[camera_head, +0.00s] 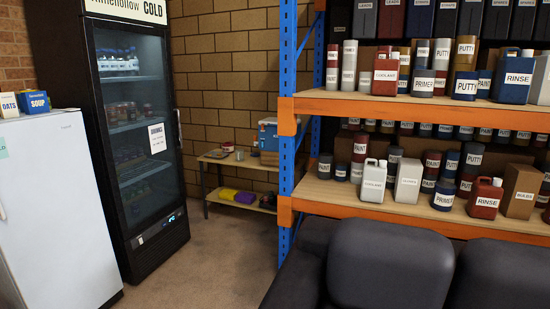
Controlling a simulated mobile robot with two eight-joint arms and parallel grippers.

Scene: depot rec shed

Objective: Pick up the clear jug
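I cannot make out a clear jug in the head view. The jugs I see are opaque: a red coolant jug (385,74) and a blue rinse jug (514,79) on the upper shelf. A white coolant jug (374,181) and a red rinse jug (485,198) stand on the lower shelf. Neither of my grippers is in view.
A blue-and-orange rack (400,217) with cans and boxes fills the right. Dark padded seats (390,265) stand before it. A low table (240,161) is at the back. A dark glass-door fridge (135,130) and white fridge (55,205) stand left. Carpet between is clear.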

